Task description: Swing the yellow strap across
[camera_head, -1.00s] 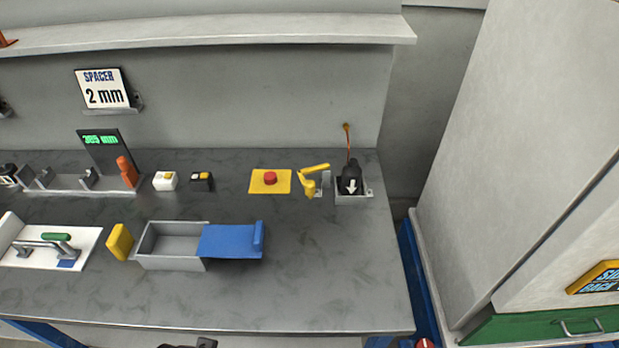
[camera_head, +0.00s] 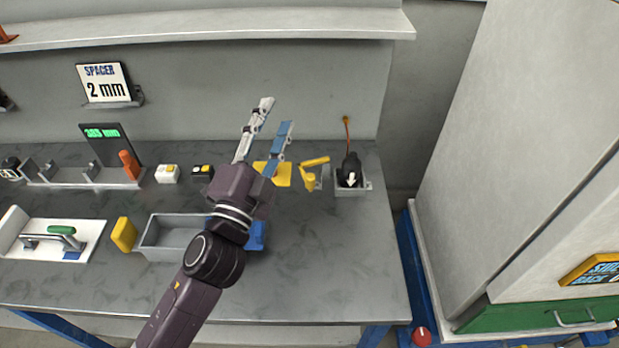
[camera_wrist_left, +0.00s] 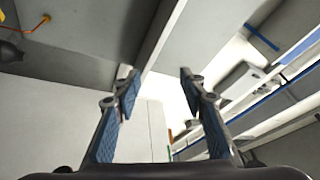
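The yellow strap (camera_head: 315,162) stands on a small post beside a grey holder (camera_head: 364,187) and points up and to the right. A black plug (camera_head: 350,171) with a white arrow sits in that holder, and an orange cable rises behind it to the wall. My left gripper (camera_head: 274,116) is open and empty, with its fingers apart, left of the strap and above it in the picture. The open fingers also show in the left wrist view (camera_wrist_left: 159,77), with nothing between them; the strap does not show there. My right gripper is not in view.
A yellow plate (camera_head: 284,176) with a red button, now hidden, lies behind my left gripper. The table front right is clear. A tall cabinet (camera_head: 510,150) stands right.

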